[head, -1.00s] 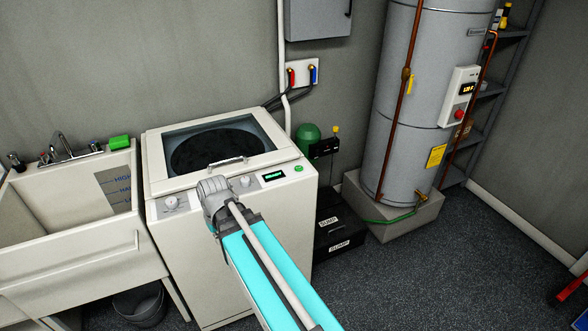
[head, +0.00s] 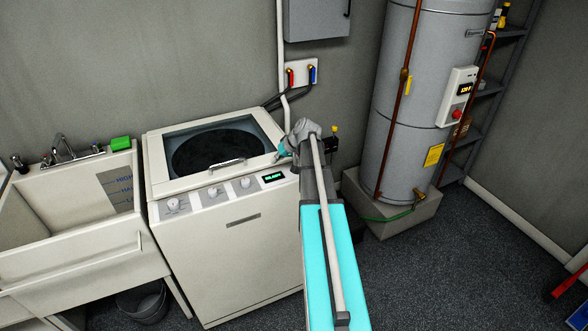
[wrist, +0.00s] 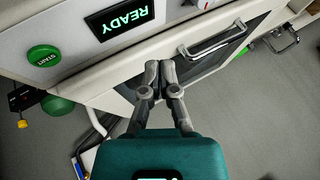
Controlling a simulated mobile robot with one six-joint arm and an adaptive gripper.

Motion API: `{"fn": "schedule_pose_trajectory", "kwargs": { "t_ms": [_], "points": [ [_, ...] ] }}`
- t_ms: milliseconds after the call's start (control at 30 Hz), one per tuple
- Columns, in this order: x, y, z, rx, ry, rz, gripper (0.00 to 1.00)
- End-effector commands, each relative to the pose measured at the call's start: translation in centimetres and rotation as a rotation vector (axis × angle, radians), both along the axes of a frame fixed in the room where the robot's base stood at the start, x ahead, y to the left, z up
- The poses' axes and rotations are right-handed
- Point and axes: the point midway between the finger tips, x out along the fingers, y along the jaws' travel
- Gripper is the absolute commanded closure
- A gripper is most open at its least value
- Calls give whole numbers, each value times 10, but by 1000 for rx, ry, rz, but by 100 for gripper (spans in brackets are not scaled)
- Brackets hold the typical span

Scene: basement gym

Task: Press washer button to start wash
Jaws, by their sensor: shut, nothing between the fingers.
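The white top-loading washer (head: 235,270) stands against the wall with its windowed lid down. Its display (head: 272,177) is lit green and reads READY in the wrist view (wrist: 120,17), where the text is upside down. The round green START button (wrist: 43,58) is at the left of the wrist view; in the head view my arm hides it. My gripper (wrist: 161,66) is shut and empty, with its fingertips together over the lid's edge near the display. It is to the right of the button in the wrist view and apart from it.
The lid handle (wrist: 215,42) is close to my fingertips. Several knobs (head: 212,192) line the panel. A sink (head: 70,205) with a green sponge (head: 120,143) stands to the left. A water heater (head: 420,110) stands to the right, with open floor before it.

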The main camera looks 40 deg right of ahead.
Motion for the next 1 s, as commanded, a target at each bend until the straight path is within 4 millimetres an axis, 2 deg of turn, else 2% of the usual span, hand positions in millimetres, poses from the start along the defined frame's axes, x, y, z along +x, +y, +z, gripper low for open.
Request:
{"fn": "schedule_pose_trajectory", "kwargs": {
  "t_ms": [33,100,200,333,500,1000],
  "points": [
    [3,-24,6,7,-25,-23,100],
    [4,-47,12,14,-59,-47,100],
    [3,-74,18,21,-97,-72,100],
    [1,-95,24,25,-128,-95,100],
    [0,-104,25,26,-141,-103,100],
    [0,-102,21,26,-140,-102,100]
  ]
}}
